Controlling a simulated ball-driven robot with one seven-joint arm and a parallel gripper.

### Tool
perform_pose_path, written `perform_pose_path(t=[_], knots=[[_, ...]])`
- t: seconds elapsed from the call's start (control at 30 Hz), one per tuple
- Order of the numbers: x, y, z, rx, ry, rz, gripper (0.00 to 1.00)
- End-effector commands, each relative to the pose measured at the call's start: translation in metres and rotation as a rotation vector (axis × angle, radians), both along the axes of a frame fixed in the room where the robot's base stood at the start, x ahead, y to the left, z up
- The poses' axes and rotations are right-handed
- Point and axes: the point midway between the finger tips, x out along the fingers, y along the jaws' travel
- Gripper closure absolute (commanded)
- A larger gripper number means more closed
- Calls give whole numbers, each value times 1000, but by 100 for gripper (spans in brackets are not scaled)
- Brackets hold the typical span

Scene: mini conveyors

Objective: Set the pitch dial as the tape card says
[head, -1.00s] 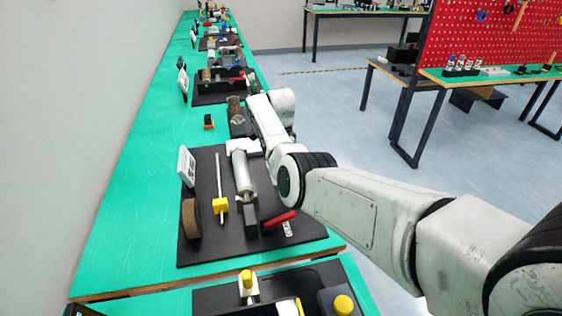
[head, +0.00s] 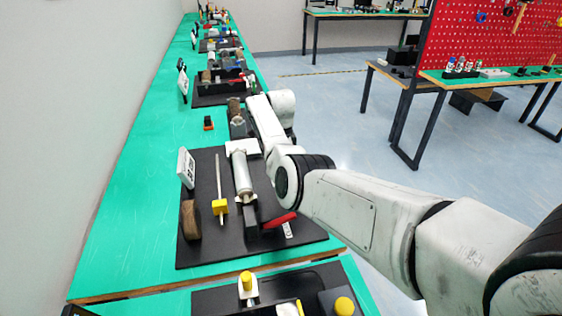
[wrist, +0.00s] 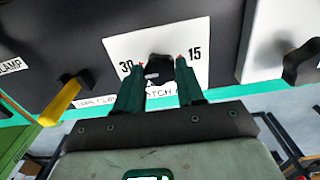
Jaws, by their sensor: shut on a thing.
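The pitch dial is a dark knob (wrist: 160,70) on a white plate (wrist: 196,34) in the wrist view. The plate reads 30 to the left of the knob and 15 to its right. The lower lettering is partly hidden by the fingers. My gripper (wrist: 162,80) is shut on the knob, one green finger on each side. Where the knob points is not clear. In the head view my gripper cannot be made out clearly. A white card with dark marks (head: 186,167) stands at the left of the black board; its print is too small to read.
In the wrist view a yellow lever (wrist: 61,103) is left of the dial and a dark knob (wrist: 301,58) is on the right. The head view shows a black board (head: 205,246) with a pale roller (head: 242,175), red handle (head: 279,219) and brown roll (head: 190,219).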

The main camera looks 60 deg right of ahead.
Motion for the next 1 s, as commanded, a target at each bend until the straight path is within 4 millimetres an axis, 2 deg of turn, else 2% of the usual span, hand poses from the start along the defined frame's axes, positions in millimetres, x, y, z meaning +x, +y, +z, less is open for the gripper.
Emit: perform_pose_path(t=[0.03, 0.3, 0.6, 0.77, 1.0], knots=[[1, -1, 2, -2, -3, -2, 61], [0, 0, 1, -1, -2, -1, 36], [1, 0, 4, -1, -2, 0, 36], [1, -1, 25, -3, -4, 0, 36], [2, -1, 71, -3, -5, 0, 36]])
